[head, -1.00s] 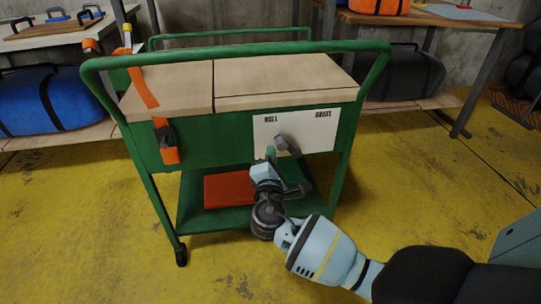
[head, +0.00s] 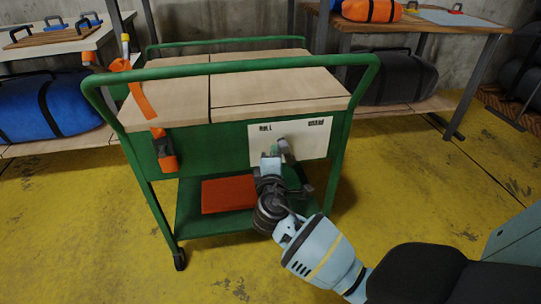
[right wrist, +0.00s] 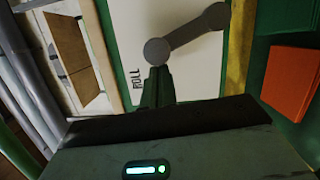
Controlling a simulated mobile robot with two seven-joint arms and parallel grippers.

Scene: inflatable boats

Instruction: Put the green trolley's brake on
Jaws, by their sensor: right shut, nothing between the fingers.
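The green trolley (head: 250,61) stands in front of me. Its white panel (head: 318,147) carries the word ROLL at the left and BRAKE at the right. A grey lever (head: 286,148) is mounted on this panel; in the right wrist view the lever (right wrist: 187,33) shows as a bar with round ends, slanting across the white plate. My right gripper (head: 273,150) is shut and empty, its fingertips (right wrist: 157,84) at or very near one end of the lever, on the ROLL side. I cannot tell whether they touch. My left gripper is out of view.
A red-orange box (head: 229,195) lies on the trolley's lower shelf. An orange strap (head: 141,101) hangs over the left side. Benches with a blue bag (head: 42,100) and a dark bag (head: 393,78) stand behind. The yellow floor right of the trolley is clear.

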